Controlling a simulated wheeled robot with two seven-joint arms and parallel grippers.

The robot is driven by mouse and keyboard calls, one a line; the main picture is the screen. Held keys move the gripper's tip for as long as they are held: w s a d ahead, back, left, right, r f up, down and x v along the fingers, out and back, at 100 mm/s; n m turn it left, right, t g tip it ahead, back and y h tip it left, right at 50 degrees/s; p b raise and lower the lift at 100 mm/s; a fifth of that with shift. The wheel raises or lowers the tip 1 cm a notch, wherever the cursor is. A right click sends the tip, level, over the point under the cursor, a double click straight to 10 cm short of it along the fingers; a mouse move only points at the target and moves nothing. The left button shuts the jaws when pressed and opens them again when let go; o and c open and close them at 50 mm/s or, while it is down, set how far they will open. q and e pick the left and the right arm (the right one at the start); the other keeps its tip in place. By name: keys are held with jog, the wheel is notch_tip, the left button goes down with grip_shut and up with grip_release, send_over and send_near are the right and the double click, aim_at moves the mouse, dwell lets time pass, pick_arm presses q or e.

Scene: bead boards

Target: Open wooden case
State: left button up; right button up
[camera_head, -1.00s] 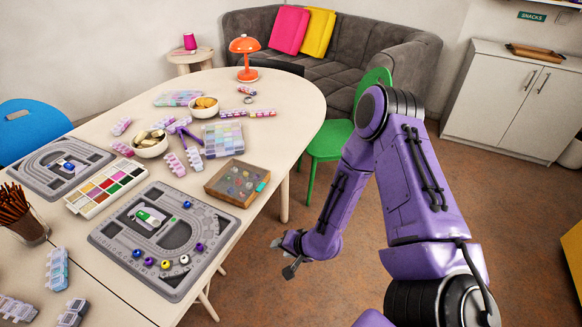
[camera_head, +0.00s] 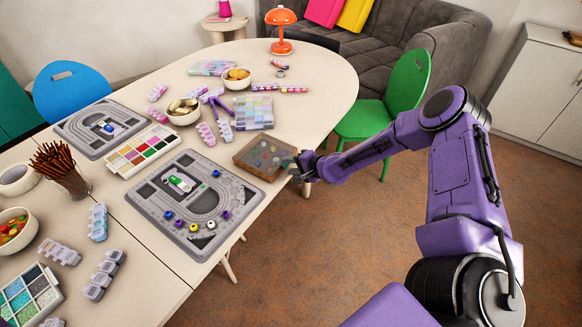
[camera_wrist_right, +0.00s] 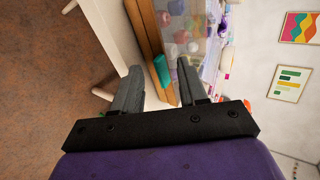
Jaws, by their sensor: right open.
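The wooden case (camera_head: 249,166) lies on the table near its right edge, shut under a clear lid with colourful small items showing through. In the right wrist view its wooden side (camera_wrist_right: 150,38) and a teal tab (camera_wrist_right: 162,70) on that side show close up. My right gripper (camera_head: 297,166) is at the case's right side, just off the table edge. In the right wrist view its two fingers (camera_wrist_right: 156,80) are spread, with the teal tab between and a little beyond them. Contact cannot be told. My left gripper is not in view.
Two grey bead boards (camera_head: 137,198) (camera_head: 73,128) lie to the left. A pastel bead box (camera_head: 254,112) and bowls (camera_head: 184,112) stand behind the case. A green chair (camera_head: 402,85) is close behind my right arm. The floor at right is clear.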

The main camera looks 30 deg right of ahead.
jog(key=shift+w+a+f, duration=0.1)
jog(key=shift+w+f, duration=0.05)
jog(key=shift+w, duration=0.05)
jog(key=shift+c, duration=0.2)
grip_shut()
jog(key=r+p, duration=0.1)
jog(key=p, duration=0.1)
jog(key=r+g+p, duration=0.1)
jog(key=r+p, duration=0.1)
jog(key=shift+w+a+r, duration=0.15)
jog(key=shift+w, duration=0.05)
jog(key=shift+w+r+g+h+p, duration=0.15)
jog(key=shift+r+g+h+p, duration=0.3)
jog(key=shift+p, duration=0.4)
jog(key=shift+f, duration=0.15)
